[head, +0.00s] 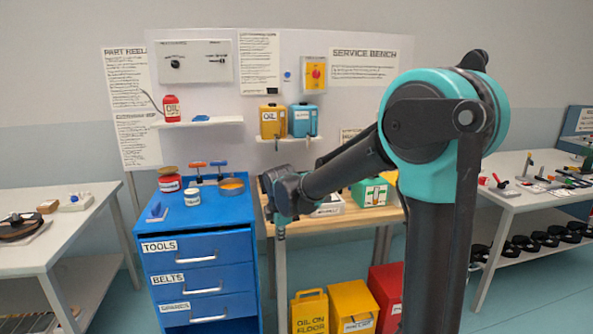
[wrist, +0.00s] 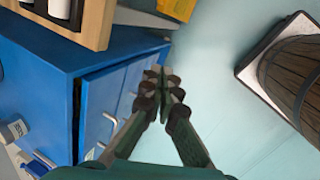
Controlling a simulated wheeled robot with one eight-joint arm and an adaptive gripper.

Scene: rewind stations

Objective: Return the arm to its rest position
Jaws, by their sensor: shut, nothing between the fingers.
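My arm reaches forward and left in the head view, over the gap between the blue drawer cabinet (head: 200,245) and the wooden service bench (head: 345,222). My gripper (head: 280,230) hangs at its end, small and partly merged with the wrist. In the wrist view my gripper (wrist: 162,78) has its fingertips together and holds nothing. The blue cabinet (wrist: 45,65) shows left of the fingers there, with pale handles close to them in the picture. I cannot tell whether the fingers touch anything.
Jars and small tools stand on the cabinet top. A green box (head: 371,191) stands on the bench. Yellow bins (head: 352,305) and a red bin (head: 386,290) stand below. Side tables flank the scene. A wooden barrel (wrist: 295,72) shows at right in the wrist view, with clear floor between.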

